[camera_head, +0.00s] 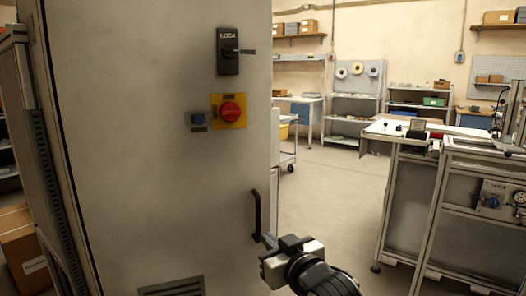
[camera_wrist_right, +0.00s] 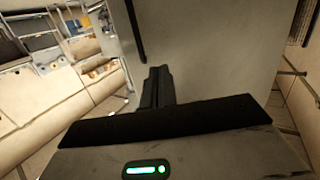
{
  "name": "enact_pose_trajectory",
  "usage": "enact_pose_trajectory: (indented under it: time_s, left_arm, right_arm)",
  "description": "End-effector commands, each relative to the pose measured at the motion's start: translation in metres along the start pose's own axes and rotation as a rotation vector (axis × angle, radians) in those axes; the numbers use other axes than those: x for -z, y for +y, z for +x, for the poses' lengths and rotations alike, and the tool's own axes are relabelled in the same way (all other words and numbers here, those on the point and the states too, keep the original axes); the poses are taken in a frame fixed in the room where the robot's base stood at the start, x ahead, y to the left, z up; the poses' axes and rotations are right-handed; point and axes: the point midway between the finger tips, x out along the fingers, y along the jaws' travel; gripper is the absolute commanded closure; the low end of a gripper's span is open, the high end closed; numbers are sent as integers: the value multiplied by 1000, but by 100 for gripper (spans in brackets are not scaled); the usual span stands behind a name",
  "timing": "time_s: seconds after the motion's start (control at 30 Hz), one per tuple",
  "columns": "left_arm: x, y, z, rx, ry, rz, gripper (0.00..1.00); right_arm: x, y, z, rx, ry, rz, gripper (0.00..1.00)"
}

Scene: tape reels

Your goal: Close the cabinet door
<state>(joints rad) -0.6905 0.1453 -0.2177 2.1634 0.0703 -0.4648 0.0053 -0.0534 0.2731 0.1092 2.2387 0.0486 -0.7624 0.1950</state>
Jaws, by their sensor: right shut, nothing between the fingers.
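The cabinet door (camera_head: 160,130) is a tall pale grey panel filling the left half of the head view. A black vertical handle (camera_head: 256,216) is near its right edge. The frames do not clearly show whether the door stands ajar. My right gripper (camera_head: 268,240) is shut and empty, just below and to the right of the handle, close to the door's right edge. In the right wrist view its black fingers (camera_wrist_right: 157,86) are together in front of the door (camera_wrist_right: 220,55), and the handle (camera_wrist_right: 136,30) is above them. I cannot tell whether the fingers touch the door. My left gripper is out of view.
The door carries a black switch (camera_head: 228,51), a red button on a yellow plate (camera_head: 230,111) and a vent (camera_head: 172,288). A workbench frame (camera_head: 470,205) stands at right. Open floor (camera_head: 325,205) lies between. A cardboard box (camera_head: 24,245) is at lower left.

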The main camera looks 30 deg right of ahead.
Motion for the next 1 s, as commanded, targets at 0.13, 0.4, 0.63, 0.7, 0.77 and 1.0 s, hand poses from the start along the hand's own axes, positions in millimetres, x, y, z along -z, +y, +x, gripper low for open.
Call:
enact_pose_trajectory:
  time_s: [0.13, 0.4, 0.63, 0.7, 0.77, 1.0]
  left_arm:
    - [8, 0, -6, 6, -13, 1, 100]
    - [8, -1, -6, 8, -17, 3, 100]
    - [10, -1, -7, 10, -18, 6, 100]
    - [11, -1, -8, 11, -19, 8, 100]
    - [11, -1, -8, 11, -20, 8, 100]
    - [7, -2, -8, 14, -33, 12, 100]
  right_arm:
    - [80, 41, 9, -94, 96, 38, 100]
    - [99, 56, 30, -123, 120, 54, 100]
    - [105, 62, 78, -122, 121, 53, 100]
    - [107, 63, 93, -122, 120, 53, 100]
    - [108, 65, 105, -122, 120, 53, 100]
    - [112, 69, 138, -121, 121, 52, 100]
